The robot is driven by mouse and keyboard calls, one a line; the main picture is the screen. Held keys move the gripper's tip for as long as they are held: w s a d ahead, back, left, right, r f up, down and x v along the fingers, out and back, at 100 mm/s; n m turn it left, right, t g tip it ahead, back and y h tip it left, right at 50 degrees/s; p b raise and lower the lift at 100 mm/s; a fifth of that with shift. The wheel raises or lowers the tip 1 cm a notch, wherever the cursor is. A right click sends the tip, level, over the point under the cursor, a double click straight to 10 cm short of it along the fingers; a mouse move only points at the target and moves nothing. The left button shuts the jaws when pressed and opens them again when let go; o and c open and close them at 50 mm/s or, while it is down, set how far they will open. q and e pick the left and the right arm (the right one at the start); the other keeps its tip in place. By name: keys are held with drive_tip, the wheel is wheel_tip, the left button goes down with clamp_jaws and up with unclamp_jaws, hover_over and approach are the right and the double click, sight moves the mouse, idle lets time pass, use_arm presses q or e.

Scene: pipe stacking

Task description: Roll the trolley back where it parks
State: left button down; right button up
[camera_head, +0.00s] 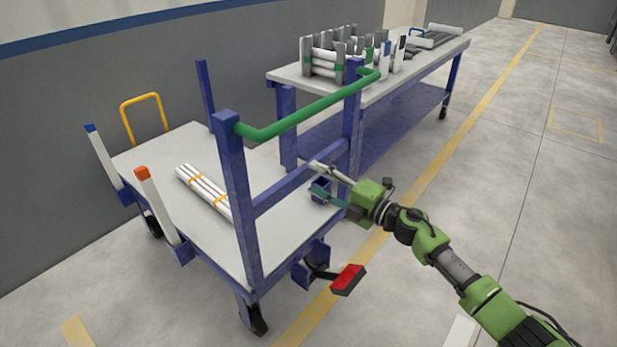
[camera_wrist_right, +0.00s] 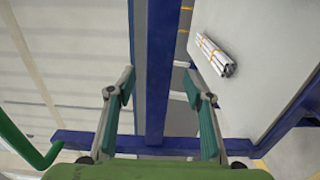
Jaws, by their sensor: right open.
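The trolley has a pale grey deck (camera_head: 285,235), blue posts and a green push handle (camera_head: 310,110) across its near end. A strapped bundle of white pipes (camera_head: 203,190) lies on the deck; it also shows in the right wrist view (camera_wrist_right: 213,55). My right gripper (camera_head: 314,176) is open at the handle frame, below the green handle. In the right wrist view, a blue bar (camera_wrist_right: 157,60) runs between its open fingers (camera_wrist_right: 159,76), and the green handle (camera_wrist_right: 30,145) is at lower left. I see no firm grip. My left gripper is out of view.
A red pedal (camera_head: 347,279) sticks out low at the trolley's near end. A long blue-framed workbench (camera_head: 430,55) with pipe racks stands behind and right. A grey wall is on the left. Open floor (camera_head: 500,200) with yellow lines lies to the right.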

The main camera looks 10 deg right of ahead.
sight(308, 175)
drive_tip(key=x, duration=0.4)
drive_tip(key=shift+w+b, duration=0.1)
drive_tip(key=shift+b, duration=0.25)
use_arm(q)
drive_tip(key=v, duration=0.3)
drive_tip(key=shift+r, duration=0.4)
use_arm(e)
drive_tip(key=shift+w+a, duration=0.25)
drive_tip(key=shift+a, duration=0.05)
clamp_jaws()
